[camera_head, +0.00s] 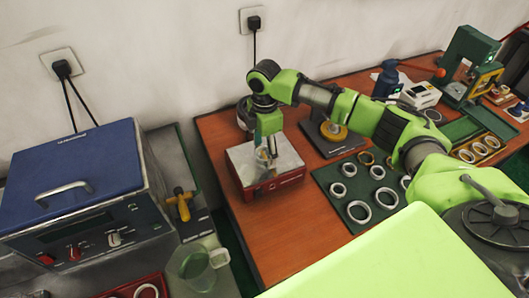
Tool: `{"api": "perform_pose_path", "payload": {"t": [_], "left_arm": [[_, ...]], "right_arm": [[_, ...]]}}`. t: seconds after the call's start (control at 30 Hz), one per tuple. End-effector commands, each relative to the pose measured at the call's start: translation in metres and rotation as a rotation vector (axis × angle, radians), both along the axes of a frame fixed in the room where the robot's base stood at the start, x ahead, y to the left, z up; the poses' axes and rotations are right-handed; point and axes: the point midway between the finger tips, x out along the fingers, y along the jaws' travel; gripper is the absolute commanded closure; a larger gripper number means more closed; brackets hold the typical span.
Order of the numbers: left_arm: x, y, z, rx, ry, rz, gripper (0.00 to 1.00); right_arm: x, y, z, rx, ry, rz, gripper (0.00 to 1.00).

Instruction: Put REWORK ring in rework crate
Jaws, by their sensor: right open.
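My right gripper (268,155) is open and points down over the flat top of a red and silver box-shaped instrument (290,150) on the orange table. I cannot tell whether a ring lies between or under its fingers. Several bearing rings (359,211) of different sizes lie on a dark green mat to the right. No marking that tells a REWORK ring can be read. A red container (112,295) with a pale ring (146,291) in it shows partly at the lower left edge; I cannot tell if it is the rework crate. My left gripper is not in view.
A blue-lidded machine (75,180) stands on the left bench, beside a yellow-handled tool (182,204) and a clear beaker (196,268). A dark plate with a brass-coloured ring (334,131) stands behind the mat.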

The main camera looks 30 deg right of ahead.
Motion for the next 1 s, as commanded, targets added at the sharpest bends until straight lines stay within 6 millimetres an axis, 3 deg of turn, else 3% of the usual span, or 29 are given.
{"api": "perform_pose_path", "payload": {"t": [0.23,0.4,0.77,1.0], "left_arm": [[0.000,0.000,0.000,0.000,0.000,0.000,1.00],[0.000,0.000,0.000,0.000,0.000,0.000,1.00],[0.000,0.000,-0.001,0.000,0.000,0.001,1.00],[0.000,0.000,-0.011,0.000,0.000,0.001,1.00]], "right_arm": [[0.000,0.000,-0.002,0.000,-0.001,0.000,0.41],[0.000,0.000,-0.001,0.000,-0.001,0.000,0.82],[0.001,0.000,0.001,0.001,-0.002,0.000,0.85],[0.002,0.000,0.021,0.002,-0.006,-0.001,0.85]]}}
